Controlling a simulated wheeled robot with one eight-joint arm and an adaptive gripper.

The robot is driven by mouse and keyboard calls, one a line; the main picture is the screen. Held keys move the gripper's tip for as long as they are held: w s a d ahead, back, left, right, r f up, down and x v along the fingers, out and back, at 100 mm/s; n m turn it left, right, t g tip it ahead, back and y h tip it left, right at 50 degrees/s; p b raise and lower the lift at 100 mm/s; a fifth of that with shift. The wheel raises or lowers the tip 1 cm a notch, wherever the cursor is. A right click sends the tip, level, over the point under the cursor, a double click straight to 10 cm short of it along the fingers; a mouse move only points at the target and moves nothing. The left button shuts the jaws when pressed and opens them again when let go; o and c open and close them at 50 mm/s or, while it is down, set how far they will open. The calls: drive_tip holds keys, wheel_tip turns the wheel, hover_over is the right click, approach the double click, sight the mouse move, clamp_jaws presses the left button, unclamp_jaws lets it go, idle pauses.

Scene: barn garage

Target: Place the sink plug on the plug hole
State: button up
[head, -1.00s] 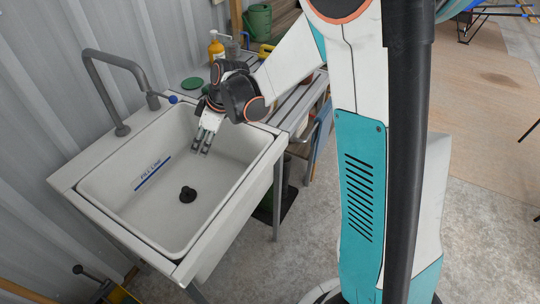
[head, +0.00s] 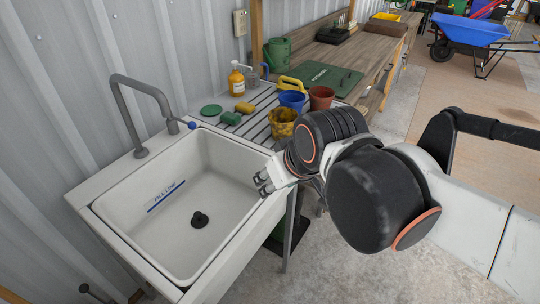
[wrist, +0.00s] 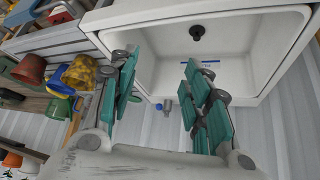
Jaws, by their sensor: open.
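The white sink basin (head: 135,200) stands at the left in the head view. A black round piece with a raised middle (head: 200,219), which looks like the sink plug, is on its floor. It also shows in the wrist view (wrist: 197,33). No separate plug hole is visible, and I cannot tell whether the piece is seated in the hole or lies beside it. My gripper (head: 265,184) is at the basin's right rim, well apart from the black piece. In the wrist view my gripper's (wrist: 158,75) teal fingers are spread, with nothing between them.
A grey tap (head: 145,90) with a blue-tipped lever rises behind the basin. The ribbed drainer (head: 262,122) holds a green disc (head: 211,110), sponges, a soap bottle (head: 236,80) and several pots, including a yellow one (head: 282,123) near my wrist. Open floor lies to the right.

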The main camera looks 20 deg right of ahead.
drive_tip(key=s, duration=0.1)
drive_tip(key=s+d+m, duration=0.1)
drive_tip(key=shift+s+f+t, duration=0.25)
drive_tip(key=shift+s+t, duration=0.05)
drive_tip(key=shift+s, duration=0.05)
